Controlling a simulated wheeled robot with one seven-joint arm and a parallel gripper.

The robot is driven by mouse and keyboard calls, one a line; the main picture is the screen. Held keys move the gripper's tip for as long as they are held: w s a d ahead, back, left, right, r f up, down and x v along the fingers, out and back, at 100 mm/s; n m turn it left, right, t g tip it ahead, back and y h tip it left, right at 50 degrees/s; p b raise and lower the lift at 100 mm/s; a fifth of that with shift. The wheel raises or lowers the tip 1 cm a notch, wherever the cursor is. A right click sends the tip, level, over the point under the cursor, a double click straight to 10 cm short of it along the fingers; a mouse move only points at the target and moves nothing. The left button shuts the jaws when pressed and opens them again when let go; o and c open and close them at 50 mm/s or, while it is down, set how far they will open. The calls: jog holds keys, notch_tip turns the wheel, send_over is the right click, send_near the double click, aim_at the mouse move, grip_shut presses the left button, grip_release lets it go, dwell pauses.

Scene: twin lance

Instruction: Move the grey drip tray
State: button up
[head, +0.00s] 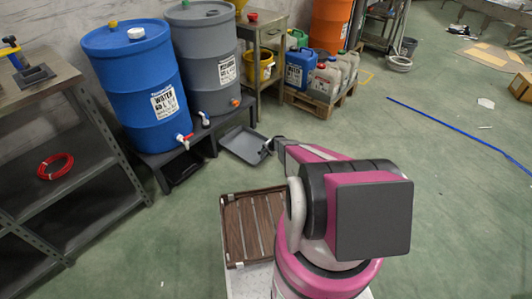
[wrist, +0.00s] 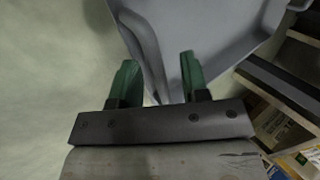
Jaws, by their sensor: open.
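The grey drip tray (head: 241,143) is a shallow, square-cornered tray on the green floor, in front of the stand with the barrels. My gripper (head: 268,147) is at its right edge in the head view, and my arm reaches out to it. In the wrist view the tray (wrist: 215,35) fills the upper middle and right. My gripper (wrist: 158,75) is open, with its two green fingers apart. A corner and rim of the tray show between the fingers; I cannot tell whether either finger touches it. Part of the tray's near side is hidden behind the gripper.
A blue barrel (head: 135,85) and a grey barrel (head: 205,55) with taps stand on a low dark stand (head: 160,160). A dark tray (head: 187,167) is under the blue one. A metal shelf (head: 75,195) is left; a pallet of canisters (head: 318,100) is behind. Floor at right is mostly open.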

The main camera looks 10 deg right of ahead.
jog(key=v, duration=1)
jog(key=shift+r, duration=0.2)
jog(key=shift+s+r, duration=0.1)
jog(key=shift+s, duration=0.05)
jog(key=s+a+r+n+g, duration=0.1)
jog(key=s+a+r+n, duration=0.25)
jog(key=s+r, duration=0.5)
jog(key=s+a+r+n+g, duration=0.2)
jog(key=s+a+r, duration=0.3)
jog(key=r, duration=0.7)
jog(key=s+a+r+n+g+h, duration=0.1)
jog(key=s+r+n+h, duration=0.3)
jog(key=s+r, duration=1.6)
jog(key=s+n+g, duration=0.1)
jog(key=s, duration=0.1)
jog(key=shift+s, duration=0.35)
